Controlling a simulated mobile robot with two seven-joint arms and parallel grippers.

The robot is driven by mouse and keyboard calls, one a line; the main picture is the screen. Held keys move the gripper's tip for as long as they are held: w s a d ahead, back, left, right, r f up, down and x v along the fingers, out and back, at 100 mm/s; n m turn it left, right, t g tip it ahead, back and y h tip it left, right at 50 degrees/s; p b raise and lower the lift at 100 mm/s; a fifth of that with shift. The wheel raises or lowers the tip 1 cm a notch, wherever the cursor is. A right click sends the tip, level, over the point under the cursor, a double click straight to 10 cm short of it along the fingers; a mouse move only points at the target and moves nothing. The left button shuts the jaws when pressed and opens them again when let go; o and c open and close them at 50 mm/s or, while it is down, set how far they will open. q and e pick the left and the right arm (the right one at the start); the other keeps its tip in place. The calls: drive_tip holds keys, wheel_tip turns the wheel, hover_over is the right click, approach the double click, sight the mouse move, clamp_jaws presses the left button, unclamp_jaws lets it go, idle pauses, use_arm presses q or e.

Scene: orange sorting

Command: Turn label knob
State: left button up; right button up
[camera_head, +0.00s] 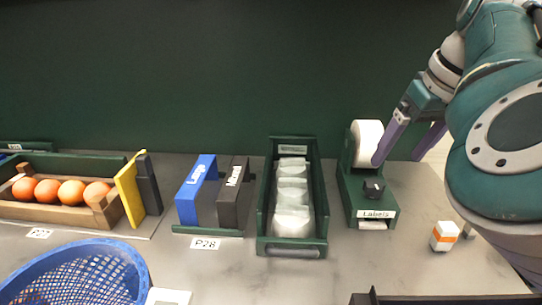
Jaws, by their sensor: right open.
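The label dispenser (347,188) is a dark green stand on the right part of the table, with a white label roll (367,142) at its back. A small black knob (374,188) sits on its front, above a plate reading "Labels" (376,214). My right gripper (405,160) has purple fingers spread apart and points down beside the roll, up and right of the knob. One finger overlaps the roll's right edge in the picture; I cannot tell whether they touch. The gripper holds nothing visible. My left gripper is out of view.
A green tray of clear packs (265,222) stands left of the dispenser. Blue (197,190) and black (233,195) blocks, a crate of oranges (95,218) and a blue basket (75,275) lie further left. A white-orange box (444,236) stands at right.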

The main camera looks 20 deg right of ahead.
sight(378, 186)
drive_tip(key=b+x, duration=0.1)
drive_tip(key=x, duration=0.7)
drive_tip(key=shift+s+f+b, duration=0.15)
drive_tip(key=shift+b, duration=0.2)
drive_tip(key=shift+w+f, duration=0.25)
drive_tip(key=shift+f, duration=0.15)
drive_tip(key=shift+c, duration=1.2)
clamp_jaws()
